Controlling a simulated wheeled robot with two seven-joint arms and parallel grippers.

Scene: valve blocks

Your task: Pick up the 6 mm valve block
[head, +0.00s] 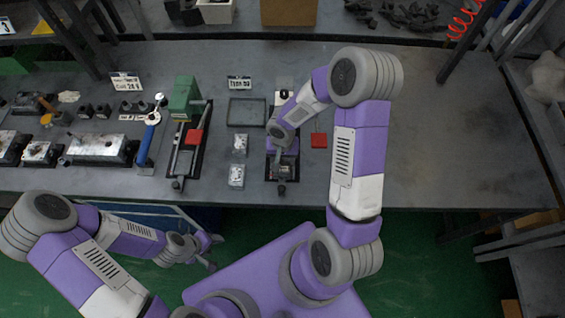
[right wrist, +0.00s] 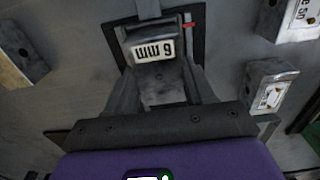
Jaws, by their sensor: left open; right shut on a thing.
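The 6 mm valve block (right wrist: 155,48) is a grey metal block with a white label, which reads upside down in the right wrist view. My right gripper (right wrist: 168,88) is shut on it, with its fingers on either side of the block. In the head view my right gripper (head: 281,166) is low over a dark fixture on the bench and mostly covers the block. I cannot tell whether the block touches the fixture. My left gripper (head: 212,252) is open and empty, in front of the bench and away from it.
Two labelled metal blocks (head: 240,143) (head: 236,176) stand left of my right gripper. A green press (head: 184,99) and a blue-handled tool (head: 148,143) are further left. The right part of the bench (head: 455,140) is clear.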

